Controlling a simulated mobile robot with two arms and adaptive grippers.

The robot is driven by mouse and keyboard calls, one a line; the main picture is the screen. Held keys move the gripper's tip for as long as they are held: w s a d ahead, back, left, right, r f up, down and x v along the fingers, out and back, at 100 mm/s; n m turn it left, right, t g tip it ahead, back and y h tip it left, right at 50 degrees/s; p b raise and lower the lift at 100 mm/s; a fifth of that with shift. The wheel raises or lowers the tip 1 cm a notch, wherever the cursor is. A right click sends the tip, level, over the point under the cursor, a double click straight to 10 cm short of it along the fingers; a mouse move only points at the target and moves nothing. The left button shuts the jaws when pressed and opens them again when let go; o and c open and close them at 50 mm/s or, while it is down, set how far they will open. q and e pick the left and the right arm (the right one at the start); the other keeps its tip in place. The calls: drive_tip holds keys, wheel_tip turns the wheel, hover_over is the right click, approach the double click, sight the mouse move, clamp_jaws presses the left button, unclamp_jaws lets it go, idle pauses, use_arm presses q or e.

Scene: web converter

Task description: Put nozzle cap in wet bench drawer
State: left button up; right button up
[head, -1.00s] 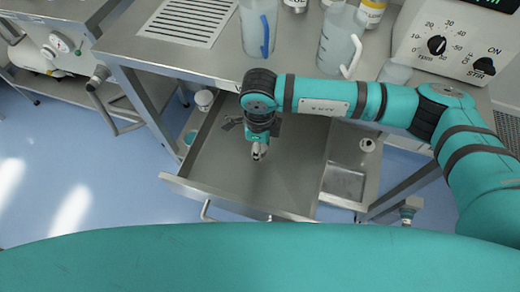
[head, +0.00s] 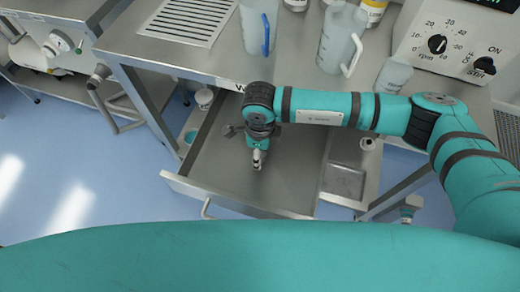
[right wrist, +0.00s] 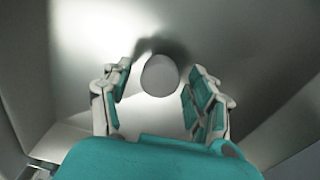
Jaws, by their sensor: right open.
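The wet bench drawer (head: 293,168) is pulled open below the bench top in the head view. My right gripper (head: 257,163) points down inside it, over the drawer's middle. In the right wrist view the two fingers of my right gripper (right wrist: 160,105) stand wide apart. A plain pale grey round piece, apparently the nozzle cap (right wrist: 160,76), shows between and beyond them, with clear gaps to both fingers. A dark shadow lies beside it on the drawer floor. I cannot make out the cap in the head view. My left gripper is not in view.
The steel bench top (head: 215,63) holds jugs, bottles and a stirrer with a dial (head: 440,45). A small steel tray (head: 343,182) lies right of the drawer. A white round container (head: 204,98) is at its left. The drawer floor around my gripper looks clear.

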drive_tip(key=shift+r, duration=0.25)
wheel_tip(320, 180, up, 12)
drive_tip(key=b, duration=0.1)
drive_tip(key=shift+f+b, duration=0.15)
drive_tip(key=shift+b, duration=0.15)
idle(0.3)
